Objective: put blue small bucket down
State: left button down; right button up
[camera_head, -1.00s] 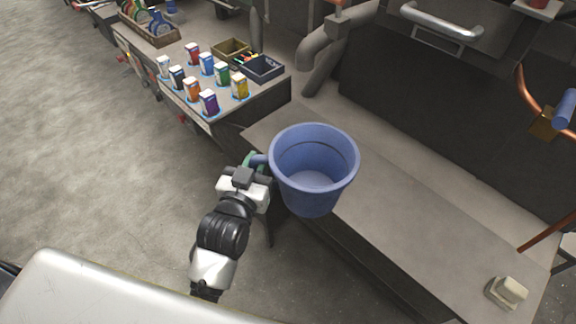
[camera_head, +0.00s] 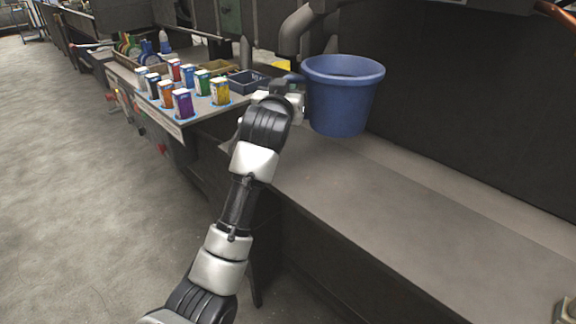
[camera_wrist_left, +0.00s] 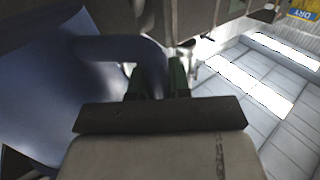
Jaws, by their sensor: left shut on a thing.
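The blue small bucket (camera_head: 341,104) is upright at the back of the grey bench (camera_head: 390,205). I cannot tell whether its base touches the bench or hangs just above it. My left gripper (camera_head: 298,87) is at the bucket's left side, shut on its handle. In the left wrist view the bucket (camera_wrist_left: 45,95) fills the left side, and its handle (camera_wrist_left: 118,47) runs to the green fingers of my left gripper (camera_wrist_left: 160,78). My right gripper does not show.
To the left, a table holds several coloured cartons (camera_head: 183,103), a dark blue tray (camera_head: 247,82) and a tan tray (camera_head: 212,67). A grey pipe (camera_head: 297,32) stands behind the bucket. The bench surface in front and to the right is mostly clear.

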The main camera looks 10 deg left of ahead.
pick_arm(q)
jog(key=w+a+f, duration=0.1)
jog(key=a+f, duration=0.2)
jog(key=w+a+f+b, duration=0.1)
jog(key=a+f, duration=0.2)
jog(key=a, duration=0.1)
jog(key=w+a+f+b, duration=0.1)
jog(key=w+a+f, duration=0.1)
jog(key=a+f, duration=0.2)
jog(key=shift+f, duration=0.3)
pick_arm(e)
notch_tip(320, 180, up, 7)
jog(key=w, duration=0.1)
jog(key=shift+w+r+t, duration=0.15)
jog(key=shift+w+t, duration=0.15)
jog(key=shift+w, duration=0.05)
pick_arm(q)
jog(key=c, duration=1.1)
grip_release()
jog(key=shift+s, duration=0.15)
